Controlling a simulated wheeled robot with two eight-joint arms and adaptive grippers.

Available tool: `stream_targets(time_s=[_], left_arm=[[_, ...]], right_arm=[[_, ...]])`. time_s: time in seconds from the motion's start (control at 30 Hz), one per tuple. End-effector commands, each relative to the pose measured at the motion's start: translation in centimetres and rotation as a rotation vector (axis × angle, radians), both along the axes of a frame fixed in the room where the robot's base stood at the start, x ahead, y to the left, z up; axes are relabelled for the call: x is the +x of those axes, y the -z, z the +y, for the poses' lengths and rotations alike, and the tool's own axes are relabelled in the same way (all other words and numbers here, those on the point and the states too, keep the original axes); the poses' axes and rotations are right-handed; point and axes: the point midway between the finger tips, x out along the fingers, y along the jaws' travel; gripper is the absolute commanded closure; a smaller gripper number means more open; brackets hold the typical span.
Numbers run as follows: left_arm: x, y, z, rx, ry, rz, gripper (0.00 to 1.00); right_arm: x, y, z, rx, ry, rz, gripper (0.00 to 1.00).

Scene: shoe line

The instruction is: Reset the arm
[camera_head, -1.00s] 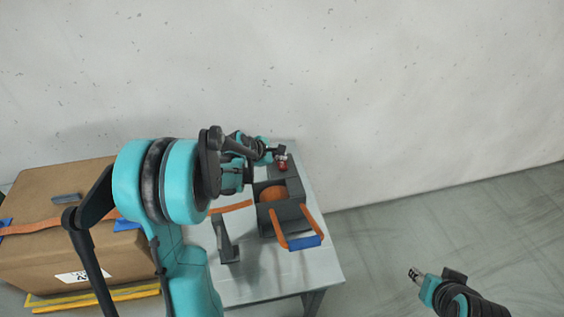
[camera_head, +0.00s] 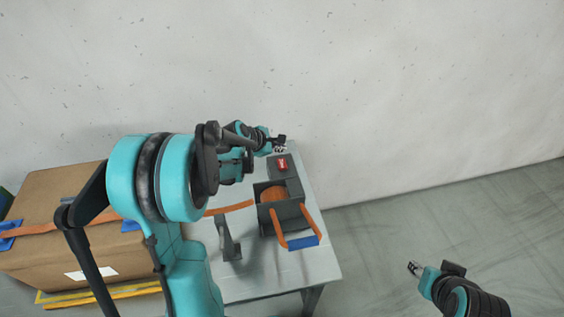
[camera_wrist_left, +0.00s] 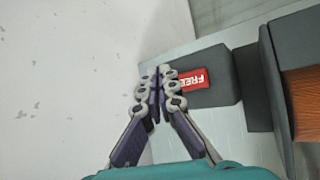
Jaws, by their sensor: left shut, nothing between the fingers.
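My left arm reaches in from the left over the table, and its gripper (camera_head: 280,146) is near the table's far edge, close to the wall. In the left wrist view the left gripper (camera_wrist_left: 158,90) has its fingers together with nothing between them. Just beyond the fingers lies a dark grey block with a red label (camera_wrist_left: 195,80) reading "FREE"; the label also shows in the head view (camera_head: 282,164). My right gripper (camera_head: 415,268) is at the lower right above the floor, away from the table; its finger opening is too small to judge.
A grey table (camera_head: 262,272) carries a dark open box (camera_head: 266,228) with an orange-brown thing (camera_head: 273,194) inside and an orange-and-blue strap (camera_head: 303,243). A dark upright stand (camera_head: 228,240) is left of it. A cardboard box (camera_head: 50,258) is at the left. The floor at right is clear.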

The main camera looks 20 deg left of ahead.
Motion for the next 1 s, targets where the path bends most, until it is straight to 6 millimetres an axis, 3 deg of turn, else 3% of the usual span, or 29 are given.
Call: stream_targets(time_s=[0.3,0.47,0.7,1.0], left_arm=[[-0.1,-0.1,-0.2,0.009,0.008,-0.001,1.00],[-2.2,-2.0,-2.4,0.142,0.134,-0.011,1.00],[-10.4,-6.0,-8.3,0.602,0.588,-0.052,1.00],[-21.7,-6.9,-12.3,1.169,1.207,-0.109,1.00]], right_arm=[[0.0,0.0,0.0,0.000,0.000,0.000,0.60],[0.0,0.0,0.0,0.000,0.000,0.000,0.60],[0.0,0.0,0.0,0.000,0.000,0.000,0.60],[0.0,0.0,0.0,0.000,0.000,0.000,0.60]])
